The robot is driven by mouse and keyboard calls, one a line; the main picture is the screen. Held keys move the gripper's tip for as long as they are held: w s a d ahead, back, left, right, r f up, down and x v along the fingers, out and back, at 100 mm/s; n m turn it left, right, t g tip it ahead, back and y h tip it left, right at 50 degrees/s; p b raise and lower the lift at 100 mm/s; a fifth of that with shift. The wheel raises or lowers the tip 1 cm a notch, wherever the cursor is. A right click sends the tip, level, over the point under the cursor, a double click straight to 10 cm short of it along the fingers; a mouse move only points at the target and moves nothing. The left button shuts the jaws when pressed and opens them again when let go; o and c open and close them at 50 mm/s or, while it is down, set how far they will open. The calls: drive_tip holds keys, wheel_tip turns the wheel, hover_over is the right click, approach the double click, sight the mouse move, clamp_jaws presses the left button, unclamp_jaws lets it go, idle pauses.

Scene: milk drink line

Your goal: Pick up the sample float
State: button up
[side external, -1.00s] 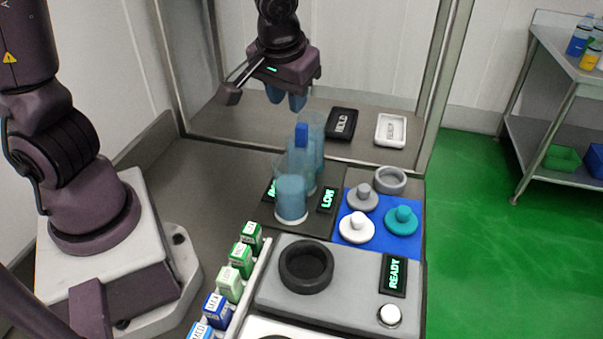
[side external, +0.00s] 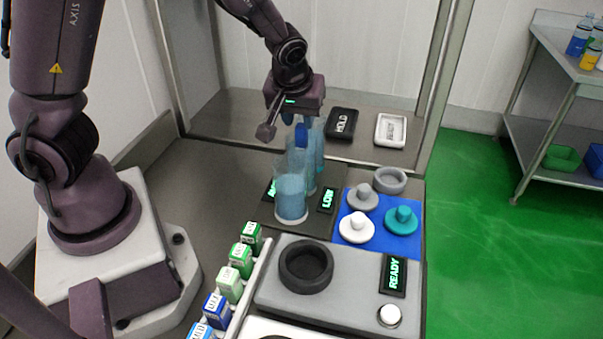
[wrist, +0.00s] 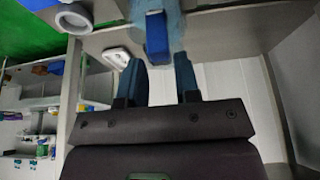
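I take the sample float to be the upright piece with a blue block top (side external: 301,135) among the clear cylinders. Its lower part is hard to make out through the clear walls. The blue top also shows in the wrist view (wrist: 157,37), just beyond the fingertips and roughly between them. My gripper (side external: 297,117) is pointed down just above the float. In the wrist view its two blue fingers (wrist: 159,60) stand apart with nothing between them. A front cylinder (side external: 291,193) holds pale blue liquid; another cylinder (side external: 318,150) stands behind.
Grey, white and teal knobbed discs (side external: 402,221) sit on a blue mat (side external: 378,239), with a grey ring (side external: 389,180) behind. A black HOLD tray (side external: 342,122) and a white tray (side external: 390,130) lie at the back. Small cartons (side external: 230,284) line the front left.

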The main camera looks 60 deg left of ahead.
sight(301, 126)
drive_tip(key=x, duration=0.4)
drive_tip(key=shift+f, duration=0.15)
drive_tip(key=shift+d, duration=0.1)
clamp_jaws()
